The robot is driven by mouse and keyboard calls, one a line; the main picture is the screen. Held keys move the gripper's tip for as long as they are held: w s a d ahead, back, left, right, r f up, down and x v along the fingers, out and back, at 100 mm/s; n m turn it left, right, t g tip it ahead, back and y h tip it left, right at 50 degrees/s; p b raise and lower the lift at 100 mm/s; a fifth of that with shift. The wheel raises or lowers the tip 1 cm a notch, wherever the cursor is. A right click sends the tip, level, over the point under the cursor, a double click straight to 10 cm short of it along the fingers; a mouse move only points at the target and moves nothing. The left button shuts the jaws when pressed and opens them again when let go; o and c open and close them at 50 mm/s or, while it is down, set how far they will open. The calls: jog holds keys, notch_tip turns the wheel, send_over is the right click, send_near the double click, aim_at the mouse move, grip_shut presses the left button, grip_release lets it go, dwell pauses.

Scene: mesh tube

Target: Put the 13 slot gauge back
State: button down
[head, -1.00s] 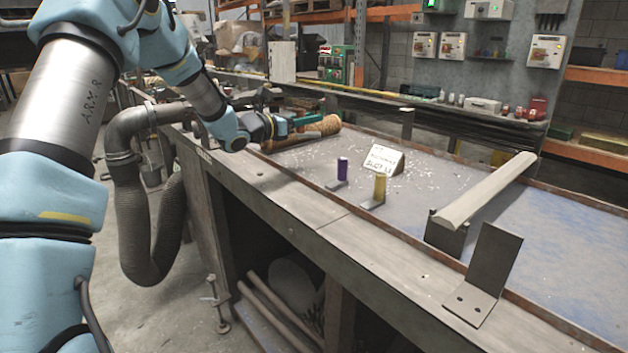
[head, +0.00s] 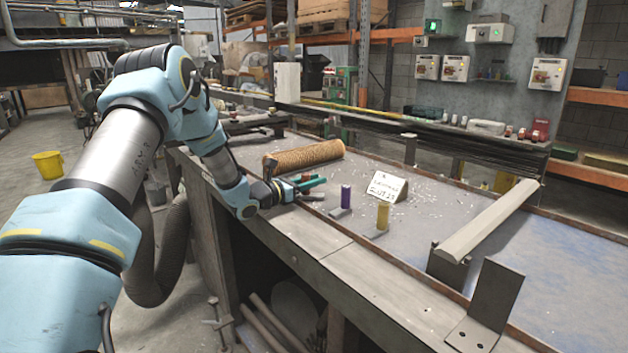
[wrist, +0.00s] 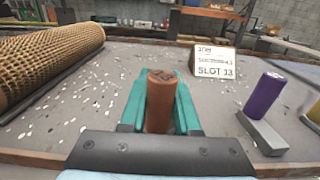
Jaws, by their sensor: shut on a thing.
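My gripper (head: 310,184) is shut on a copper-brown cylinder gauge (wrist: 160,100), which stands up between its teal fingers in the wrist view. The gauge's lower end is hidden by the gripper. My gripper is over the front edge of the bench, left of the purple gauge (head: 346,197). The purple gauge (wrist: 264,96) has a grey foot and stands to the right in the wrist view. A yellow gauge (head: 382,216) on a similar foot stands further right. A white card (head: 387,186) behind them reads "SLOT 13" in the wrist view (wrist: 214,62).
A brown mesh tube (head: 304,156) lies on the bench (head: 300,235) behind my gripper, and at left in the wrist view (wrist: 45,62). A long grey bar (head: 487,219) and an upright bracket (head: 493,300) stand at right. Pale chips litter the bench top.

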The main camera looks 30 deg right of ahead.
jog(key=shift+f, duration=0.15)
jog(key=c, duration=0.6)
grip_release()
jog(key=shift+r, duration=0.2)
jog(key=shift+a+f, duration=0.1)
jog(key=shift+a, duration=0.2)
jog(key=a+b, duration=0.1)
jog(key=a, duration=0.2)
jog(key=s+a+b, duration=0.1)
jog(key=a, duration=0.3)
jog(key=s+a+b, duration=0.1)
jog(key=a+b, duration=0.1)
jog(key=a, duration=0.2)
jog(key=shift+s+a, duration=0.1)
jog(key=shift+s, duration=0.05)
